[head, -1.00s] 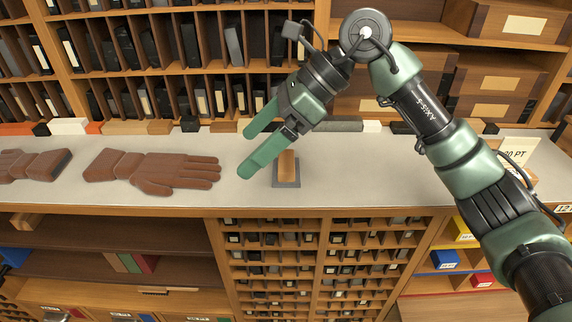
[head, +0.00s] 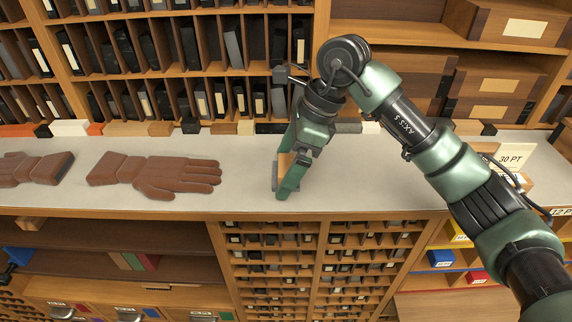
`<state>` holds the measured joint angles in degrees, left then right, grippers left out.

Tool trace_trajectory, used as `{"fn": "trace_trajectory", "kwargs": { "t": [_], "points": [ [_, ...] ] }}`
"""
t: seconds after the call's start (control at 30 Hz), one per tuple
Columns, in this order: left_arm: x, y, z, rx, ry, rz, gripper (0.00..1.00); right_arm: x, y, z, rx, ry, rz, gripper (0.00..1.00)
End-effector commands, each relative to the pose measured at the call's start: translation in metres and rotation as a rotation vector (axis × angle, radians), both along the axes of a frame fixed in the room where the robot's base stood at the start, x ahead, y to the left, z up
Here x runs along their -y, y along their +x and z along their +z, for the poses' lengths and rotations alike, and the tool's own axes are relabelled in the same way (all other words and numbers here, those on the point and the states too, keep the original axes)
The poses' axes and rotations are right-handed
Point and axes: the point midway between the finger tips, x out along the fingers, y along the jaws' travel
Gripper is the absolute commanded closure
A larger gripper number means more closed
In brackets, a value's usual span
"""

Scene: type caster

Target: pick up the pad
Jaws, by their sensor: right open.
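The pad (head: 284,166) is a small block with a tan wooden upper part on a flat grey base. It stands on the pale countertop (head: 240,198), and my right gripper partly hides it. My right gripper (head: 283,176) is open and points down at the pad. Its near green finger is in front of the pad, and its far finger is mostly hidden behind. The fingers appear to be around the wooden part; I cannot tell whether they touch it. My left gripper is not in view.
Two brown gloves, one in the middle left (head: 155,172) and one at the far left (head: 35,167), lie on the counter. A row of small blocks (head: 160,129) lines the counter's back edge. A "30 PT" card (head: 513,157) stands at the right. Shelves rise behind.

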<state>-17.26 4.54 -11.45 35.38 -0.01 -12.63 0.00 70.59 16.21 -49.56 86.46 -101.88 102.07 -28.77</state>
Motion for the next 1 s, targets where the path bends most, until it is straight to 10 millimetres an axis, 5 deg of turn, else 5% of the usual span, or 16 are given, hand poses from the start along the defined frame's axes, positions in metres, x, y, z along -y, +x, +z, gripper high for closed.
{"fn": "trace_trajectory", "kwargs": {
  "t": [0.17, 0.43, 0.77, 1.0],
  "points": [
    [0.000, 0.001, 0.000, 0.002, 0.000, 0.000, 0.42, 0.000, 0.000, -0.001, 0.001, 0.000, 0.001, 0.02],
    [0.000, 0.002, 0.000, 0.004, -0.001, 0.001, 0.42, 0.000, 0.000, -0.001, 0.000, 0.001, 0.001, 0.69],
    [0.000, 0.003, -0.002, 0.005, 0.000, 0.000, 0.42, -0.001, 0.000, 0.003, 0.002, 0.001, 0.000, 0.70],
    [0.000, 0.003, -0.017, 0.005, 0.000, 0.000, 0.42, -0.001, 0.001, 0.034, 0.008, 0.002, 0.001, 0.70]
  ]
}}
